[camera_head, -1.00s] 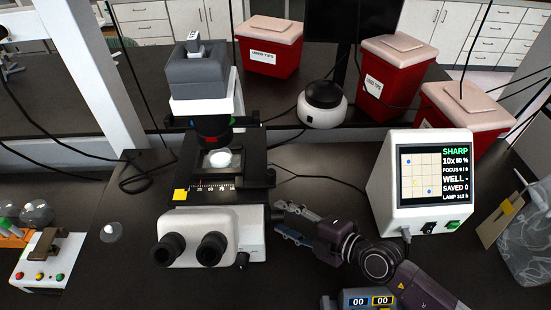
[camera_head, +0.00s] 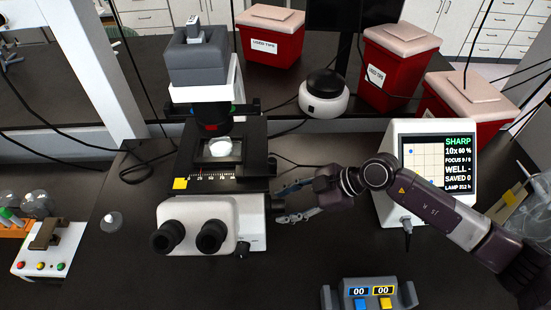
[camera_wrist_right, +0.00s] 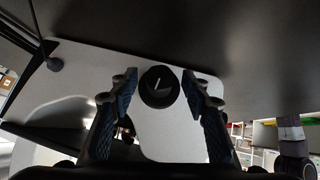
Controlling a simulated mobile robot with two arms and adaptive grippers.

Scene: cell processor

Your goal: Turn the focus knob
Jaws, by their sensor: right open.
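The white microscope (camera_head: 215,222) stands left of centre in the head view, with black eyepieces at its front. In the right wrist view, the focus knob (camera_wrist_right: 159,86) is a round black knob with a pale line on the microscope's white side. My right gripper (camera_head: 279,203) is open at the microscope's right side, its fingers pointing left. In the right wrist view the fingers of the gripper (camera_wrist_right: 160,92) stand either side of the knob, with gaps showing. The monitor (camera_head: 438,165) reads "SHARP" and "10x". My left gripper is not in view.
A grey counter unit (camera_head: 368,293) with two "00" displays sits at the front right. Red bins (camera_head: 397,62) and a round black-and-white device (camera_head: 323,96) stand behind. A white box with coloured buttons (camera_head: 48,250) is at the left. Bench space in front of the microscope is clear.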

